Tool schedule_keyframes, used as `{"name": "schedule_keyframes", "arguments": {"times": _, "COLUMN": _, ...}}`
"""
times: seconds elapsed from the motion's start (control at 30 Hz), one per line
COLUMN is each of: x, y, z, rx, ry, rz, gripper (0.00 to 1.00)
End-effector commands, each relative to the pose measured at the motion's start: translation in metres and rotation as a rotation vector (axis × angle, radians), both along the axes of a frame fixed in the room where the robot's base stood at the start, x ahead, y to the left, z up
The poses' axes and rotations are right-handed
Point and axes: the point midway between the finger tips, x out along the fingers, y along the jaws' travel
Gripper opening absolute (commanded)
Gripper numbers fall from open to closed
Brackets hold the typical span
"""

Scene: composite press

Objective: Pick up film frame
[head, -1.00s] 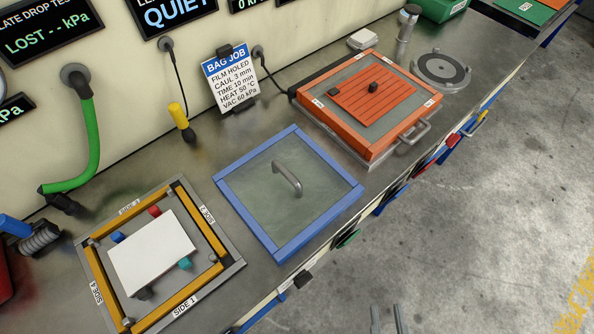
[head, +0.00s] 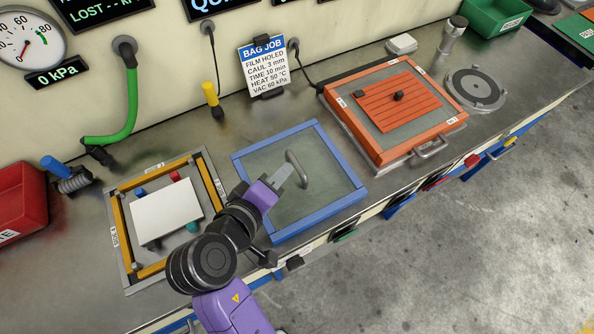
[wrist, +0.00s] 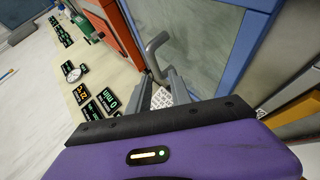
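The film frame (head: 244,200) is a blue square rim around a translucent greenish film, lying flat on the grey bench. A grey bar handle (head: 297,168) rises from its middle. In the wrist view, the blue rim (wrist: 257,40) and the handle (wrist: 156,52) also show. My purple gripper (head: 284,178) is over the film, just left of the handle in the head view.
A tray (head: 126,283) with a yellow inner border and a white plate (head: 163,214) lies to the left. An orange heated frame (head: 340,110) stands to the right. A yellow-handled tool (head: 210,95) and a green hose (head: 131,95) are at the wall behind.

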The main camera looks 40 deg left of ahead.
Motion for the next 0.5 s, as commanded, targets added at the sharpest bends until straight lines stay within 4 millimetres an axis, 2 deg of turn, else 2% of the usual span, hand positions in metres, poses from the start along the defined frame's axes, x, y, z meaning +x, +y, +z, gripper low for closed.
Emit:
{"name": "schedule_keyframes", "arguments": {"times": 0.2, "x": -0.002, "y": -0.002, "z": 0.011, "rx": -0.102, "ry": -0.007, "rz": -0.072, "gripper": 0.25}}
{"name": "schedule_keyframes", "arguments": {"times": 0.5, "x": 0.021, "y": -0.001, "z": -0.003, "rx": -0.110, "ry": -0.006, "rz": -0.078, "gripper": 0.25}}
